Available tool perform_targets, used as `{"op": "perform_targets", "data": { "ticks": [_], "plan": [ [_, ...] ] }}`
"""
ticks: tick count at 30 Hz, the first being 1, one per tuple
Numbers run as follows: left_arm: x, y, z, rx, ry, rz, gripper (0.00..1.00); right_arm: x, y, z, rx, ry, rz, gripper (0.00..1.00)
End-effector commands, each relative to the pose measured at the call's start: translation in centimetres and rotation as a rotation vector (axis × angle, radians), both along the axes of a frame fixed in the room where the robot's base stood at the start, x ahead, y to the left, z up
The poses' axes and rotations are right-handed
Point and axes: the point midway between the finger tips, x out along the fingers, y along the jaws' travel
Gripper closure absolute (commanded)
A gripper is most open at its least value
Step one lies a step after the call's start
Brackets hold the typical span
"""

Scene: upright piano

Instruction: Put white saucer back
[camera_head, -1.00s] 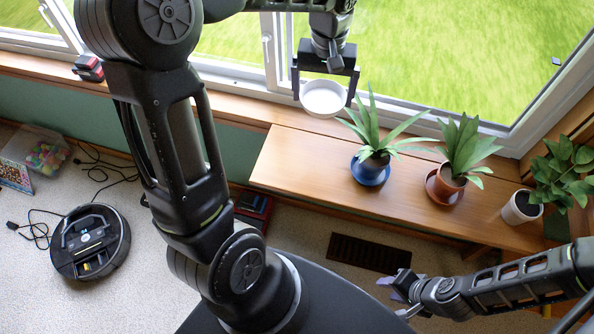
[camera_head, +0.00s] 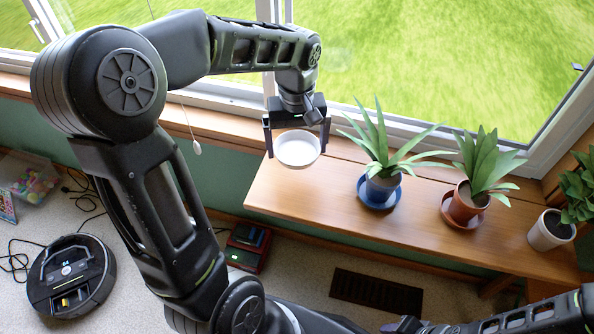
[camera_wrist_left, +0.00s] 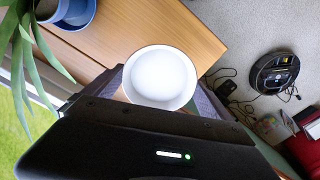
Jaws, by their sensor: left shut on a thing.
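The white saucer (camera_head: 298,150), round and shallow with a raised rim, is held between the fingers of my left gripper (camera_head: 297,147) over the left end of the wooden bench (camera_head: 290,195). In the left wrist view the saucer (camera_wrist_left: 160,78) sits in front of the dark gripper body, with the wooden top behind it. I cannot tell its exact height above the wood. My right gripper (camera_head: 402,326) is at the bottom edge of the head view, partly cut off, and its jaws are not clear.
On the bench stand a plant in a blue saucer (camera_head: 379,199), a plant in a terracotta pot (camera_head: 468,203) and a white pot (camera_head: 551,231). The bench's left part is clear. The window is behind. A robot vacuum (camera_head: 72,275) is on the floor.

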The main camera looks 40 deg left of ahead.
Motion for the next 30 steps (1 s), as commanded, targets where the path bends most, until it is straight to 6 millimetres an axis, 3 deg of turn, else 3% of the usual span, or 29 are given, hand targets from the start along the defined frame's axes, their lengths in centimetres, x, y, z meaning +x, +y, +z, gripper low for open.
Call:
{"op": "perform_targets", "data": {
  "ticks": [4,16,24,30],
  "plan": [
    [-0.1,0.0,-2.6,0.000,0.003,-0.001,0.46,0.0,0.0,-0.8,0.000,0.000,-0.001,0.64],
    [0.0,0.0,-3.3,0.000,0.001,-0.001,0.46,0.0,0.0,-0.9,0.000,0.000,-0.001,0.64],
    [-0.1,0.0,-7.3,-0.001,0.005,0.000,0.46,0.0,0.0,-2.1,0.000,0.001,-0.002,0.64],
    [0.0,0.0,-8.0,0.000,0.000,-0.001,0.46,0.0,0.0,-2.1,0.000,0.001,-0.002,0.64]
  ]
}}
